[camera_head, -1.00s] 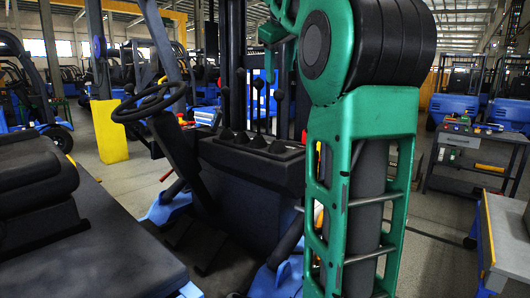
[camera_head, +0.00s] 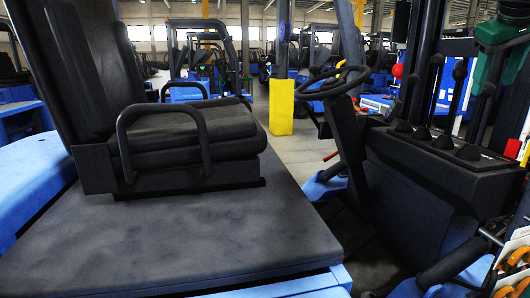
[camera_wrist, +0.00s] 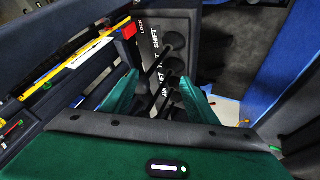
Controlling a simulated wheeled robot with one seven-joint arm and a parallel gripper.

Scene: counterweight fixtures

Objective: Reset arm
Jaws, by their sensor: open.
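My gripper (camera_wrist: 160,98) shows in the wrist view as two green fingers standing apart, with nothing held between them. Beyond and between the fingers is a dark lever panel (camera_wrist: 150,45) with white lettering, including "LOCK" and "SHIFT". Black levers with round knobs (camera_wrist: 178,40) rise from it; whether the fingers touch any lever I cannot tell. In the head view, only green pieces of my arm (camera_head: 497,32) show at the right edge, close to the black levers (camera_head: 460,75).
A forklift seat (camera_head: 185,140) stands on a dark deck (camera_head: 150,240) at left. A steering wheel (camera_head: 332,84) and the black lever console (camera_head: 440,150) are at right. A yellow post base (camera_head: 281,107) stands behind. Open floor (camera_head: 300,150) shows between seat and console.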

